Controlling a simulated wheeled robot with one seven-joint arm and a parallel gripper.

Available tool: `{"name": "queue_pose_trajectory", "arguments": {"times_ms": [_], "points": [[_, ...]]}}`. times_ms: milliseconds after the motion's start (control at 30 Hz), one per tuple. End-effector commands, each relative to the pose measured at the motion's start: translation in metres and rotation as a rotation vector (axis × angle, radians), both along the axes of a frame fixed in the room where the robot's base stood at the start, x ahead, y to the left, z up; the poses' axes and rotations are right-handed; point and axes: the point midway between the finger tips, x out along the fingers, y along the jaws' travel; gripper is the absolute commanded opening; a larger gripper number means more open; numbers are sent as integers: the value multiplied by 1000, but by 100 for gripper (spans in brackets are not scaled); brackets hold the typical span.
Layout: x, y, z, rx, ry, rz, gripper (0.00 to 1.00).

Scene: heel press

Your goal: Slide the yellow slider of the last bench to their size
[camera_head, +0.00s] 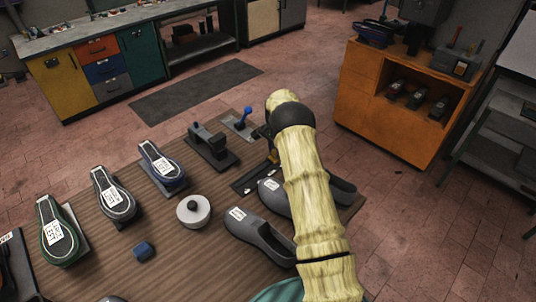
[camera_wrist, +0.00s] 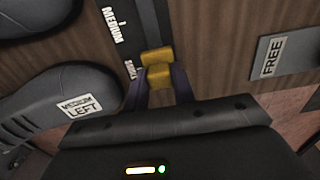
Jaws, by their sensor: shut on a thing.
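The yellow slider (camera_wrist: 157,58) sits on a dark rail (camera_wrist: 148,22) in the wrist view, with my gripper (camera_wrist: 159,76) shut on it. White lettering beside the rail reads MEDIUM farther up; a smaller word, hard to read, is close beside the slider. The slider is nearer this smaller word than MEDIUM. In the head view a little yellow (camera_head: 272,157) shows beside my arm, over the dark plate (camera_head: 250,183) on the wooden bench (camera_head: 165,237). My arm hides most of the gripper there.
A grey shoe last (camera_wrist: 35,105) labelled MEDIUM LEFT lies left of the rail in the wrist view; a FREE plate (camera_wrist: 283,57) lies right. Grey lasts (camera_head: 258,235) flank my arm. A blue-handled device (camera_head: 243,120) and black press (camera_head: 212,147) stand behind.

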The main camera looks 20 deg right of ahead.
Motion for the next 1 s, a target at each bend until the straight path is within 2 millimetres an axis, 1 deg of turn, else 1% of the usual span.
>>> {"name": "queue_pose_trajectory", "arguments": {"times_ms": [33,200,233,267,300,333,500,633,733,867,1000], "points": [[3,-4,3,-7,-13,-1,0],[4,-6,4,-9,-17,-2,0],[4,-5,4,-10,-18,-2,31],[4,-4,4,-10,-18,0,37],[4,-2,4,-9,-17,2,45],[4,0,4,-9,-15,5,47],[4,8,3,-7,-12,15,47],[4,8,3,-6,-10,14,47],[4,6,8,-6,-10,12,47],[4,8,24,-6,-12,14,47],[5,8,49,-7,-14,15,47]]}}
